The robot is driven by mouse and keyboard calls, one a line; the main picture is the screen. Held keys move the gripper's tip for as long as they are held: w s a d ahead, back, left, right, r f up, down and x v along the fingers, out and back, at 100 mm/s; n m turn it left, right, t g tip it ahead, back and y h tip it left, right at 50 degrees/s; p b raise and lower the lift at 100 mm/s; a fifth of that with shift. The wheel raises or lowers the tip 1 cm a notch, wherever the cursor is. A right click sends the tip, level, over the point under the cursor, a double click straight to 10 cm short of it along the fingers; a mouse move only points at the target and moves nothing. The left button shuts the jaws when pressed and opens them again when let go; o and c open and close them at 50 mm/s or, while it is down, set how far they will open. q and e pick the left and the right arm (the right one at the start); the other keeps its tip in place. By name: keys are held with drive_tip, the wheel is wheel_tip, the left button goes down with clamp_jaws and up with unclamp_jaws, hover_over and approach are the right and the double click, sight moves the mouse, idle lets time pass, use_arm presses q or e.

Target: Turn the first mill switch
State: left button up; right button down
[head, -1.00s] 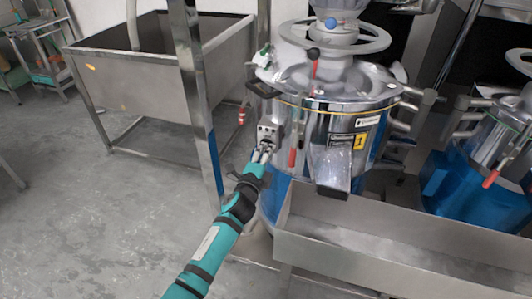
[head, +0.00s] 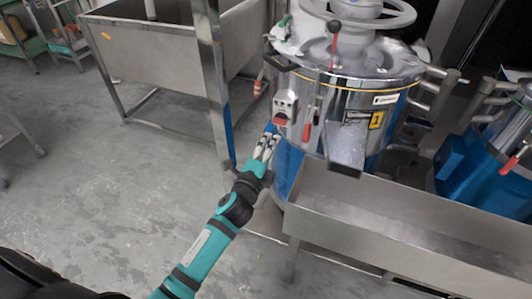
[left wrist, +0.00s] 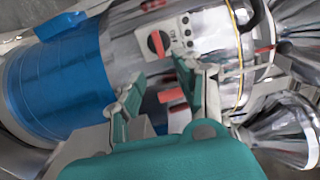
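The first mill (head: 350,85) is a shiny steel drum with a blue base and a yellow "1" label. Its switch panel (head: 284,103) is a small grey box on the left side of the drum, with a red switch (head: 280,122) low on it. In the left wrist view the red switch (left wrist: 158,43) shows clearly on the panel, beyond the fingers. My left gripper (head: 269,139) is just below and left of the panel, apart from it. Its fingers (left wrist: 166,92) are spread, with nothing held between them. My right gripper is not in view.
A steel trough (head: 400,215) runs below the mill's chute (head: 347,145). A red-handled lever (head: 308,130) hangs right of the panel. A steel post (head: 212,80) and a large steel bin (head: 150,45) stand left. A second mill (head: 490,140) is at right.

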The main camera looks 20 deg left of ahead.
use_arm(q)
drive_tip(key=shift+s, duration=1.6)
drive_tip(key=s+a+f+n+g, duration=0.1)
drive_tip(key=s+f+n+g, duration=0.3)
drive_tip(key=f, duration=0.7)
drive_tip(key=s+f+n+g+p, duration=0.1)
drive_tip(key=s+f+g, duration=0.1)
drive_tip(key=s+f, duration=0.65)
drive_tip(key=s+a+f+n+g, duration=0.1)
drive_tip(key=s+f+n+g, duration=0.15)
drive_tip(key=f, duration=1.15)
drive_tip(key=s+f+n+g, duration=0.2)
drive_tip(key=s+f, duration=0.3)
drive_tip(key=s, duration=0.6)
drive_tip(key=s+a+f+n+g, duration=0.1)
drive_tip(key=s+f+n+g, duration=0.2)
drive_tip(key=s+f, duration=0.3)
drive_tip(key=s+a+f+n+g+p, duration=0.1)
drive_tip(key=s+f+n+g, duration=0.2)
drive_tip(key=s, duration=1.3)
wheel_tip(320, 180, down, 3)
drive_tip(key=shift+a+f+n+y, duration=0.1)
drive_tip(key=shift+a+n+y, duration=0.15)
drive_tip(key=shift+n+y, duration=0.1)
drive_tip(key=shift+g, duration=0.25)
